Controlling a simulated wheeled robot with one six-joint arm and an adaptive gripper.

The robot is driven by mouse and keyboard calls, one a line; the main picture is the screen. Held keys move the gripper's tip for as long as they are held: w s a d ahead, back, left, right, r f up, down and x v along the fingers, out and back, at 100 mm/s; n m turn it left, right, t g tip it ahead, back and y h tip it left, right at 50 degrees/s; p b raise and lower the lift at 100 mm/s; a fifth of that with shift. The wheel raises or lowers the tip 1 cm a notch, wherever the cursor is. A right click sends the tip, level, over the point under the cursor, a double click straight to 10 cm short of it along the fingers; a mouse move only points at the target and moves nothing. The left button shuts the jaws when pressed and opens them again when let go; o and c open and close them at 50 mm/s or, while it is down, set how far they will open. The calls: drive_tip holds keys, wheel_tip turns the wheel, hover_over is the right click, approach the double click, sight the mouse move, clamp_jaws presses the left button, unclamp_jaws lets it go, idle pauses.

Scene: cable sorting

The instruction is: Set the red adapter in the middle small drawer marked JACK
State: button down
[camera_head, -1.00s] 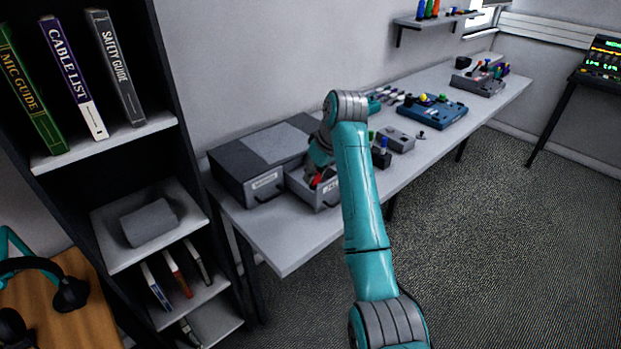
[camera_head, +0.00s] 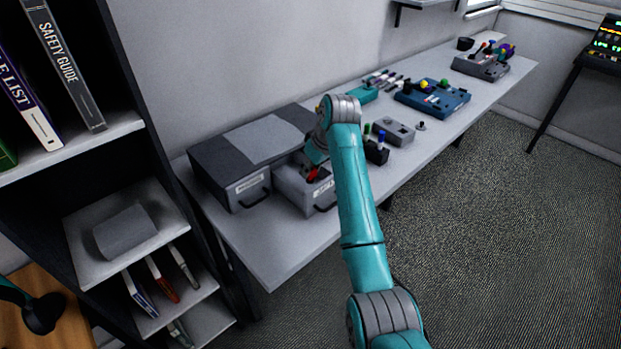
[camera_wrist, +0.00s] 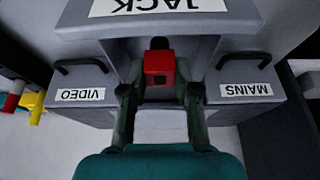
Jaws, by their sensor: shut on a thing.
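The red adapter (camera_wrist: 159,68) is between the fingers of my gripper (camera_wrist: 158,93), which is shut on it; its dark end points away from my wrist. The middle drawer (camera_head: 291,188) stands pulled out, its JACK label (camera_wrist: 158,6) upside down at the top of the wrist view. In the head view my gripper (camera_head: 316,158) reaches down into the drawer's opening, and the red adapter (camera_head: 313,173) shows inside the walls. I cannot tell whether it touches the drawer floor.
The shut MAINS drawer (camera_wrist: 246,90) and shut VIDEO drawer (camera_wrist: 81,95) flank the open one. The grey drawer cabinet (camera_head: 226,150) sits on the table (camera_head: 262,252). A dark holder with pens (camera_head: 377,152), a grey box (camera_head: 393,132) and a blue box (camera_head: 433,99) stand farther right.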

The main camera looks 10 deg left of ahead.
sight(313, 174)
drive_tip(key=shift+f, duration=1.95)
drive_tip(key=c, duration=0.9)
unclamp_jaws()
drive_tip(key=shift+f, duration=0.1)
drive_tip(key=shift+o, duration=0.2)
drive_tip(key=v, duration=1.2)
